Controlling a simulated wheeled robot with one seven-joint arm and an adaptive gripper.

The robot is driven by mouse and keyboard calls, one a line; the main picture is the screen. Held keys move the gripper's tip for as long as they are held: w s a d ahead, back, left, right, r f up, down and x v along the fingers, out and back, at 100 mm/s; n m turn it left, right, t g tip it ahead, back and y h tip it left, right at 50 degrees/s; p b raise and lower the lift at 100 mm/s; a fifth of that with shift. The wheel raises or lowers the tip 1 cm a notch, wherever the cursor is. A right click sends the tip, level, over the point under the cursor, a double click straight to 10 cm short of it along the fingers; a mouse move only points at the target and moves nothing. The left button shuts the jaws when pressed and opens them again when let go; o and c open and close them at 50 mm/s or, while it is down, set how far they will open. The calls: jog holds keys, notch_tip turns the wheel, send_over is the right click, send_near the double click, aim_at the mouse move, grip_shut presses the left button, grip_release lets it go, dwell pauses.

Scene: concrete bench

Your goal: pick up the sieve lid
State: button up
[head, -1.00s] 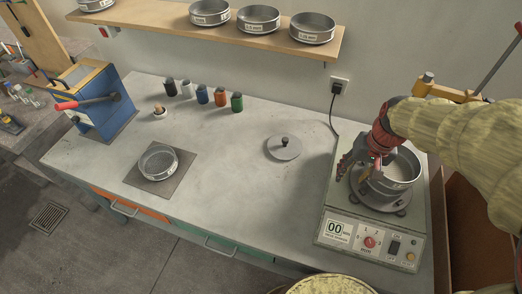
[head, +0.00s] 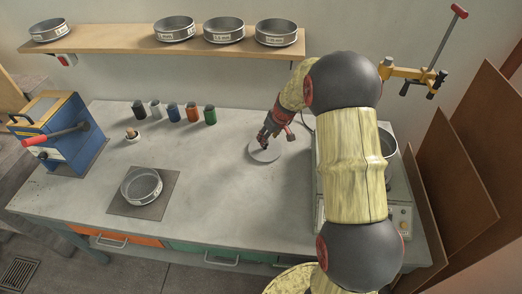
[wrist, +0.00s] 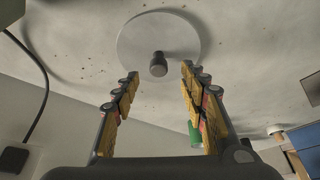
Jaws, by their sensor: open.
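The sieve lid (head: 264,152) is a flat grey disc lying on the bench, with a dark knob in its middle. In the wrist view the lid (wrist: 135,42) shows with its knob (wrist: 158,64) just beyond the fingertips, between the two finger lines. My gripper (head: 265,141) is above the lid and covers part of it in the head view. In the wrist view my gripper (wrist: 159,77) has its fingers spread apart with nothing between them.
A sieve (head: 141,186) rests on a dark mat (head: 158,207). Several small jars (head: 174,112) stand behind to the left. The sieve shaker (head: 404,213) is at the right, partly behind my arm. A shelf (head: 110,43) with sieves runs along the wall. The bench between mat and lid is clear.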

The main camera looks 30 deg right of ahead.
jog(key=b+x, duration=0.1)
jog(key=x, duration=0.6)
jog(key=shift+w+b, duration=0.15)
jog(key=shift+b, duration=0.2)
jog(key=shift+d, duration=0.1)
jog(key=shift+c, duration=0.6)
grip_shut()
jog(key=shift+r, duration=0.1)
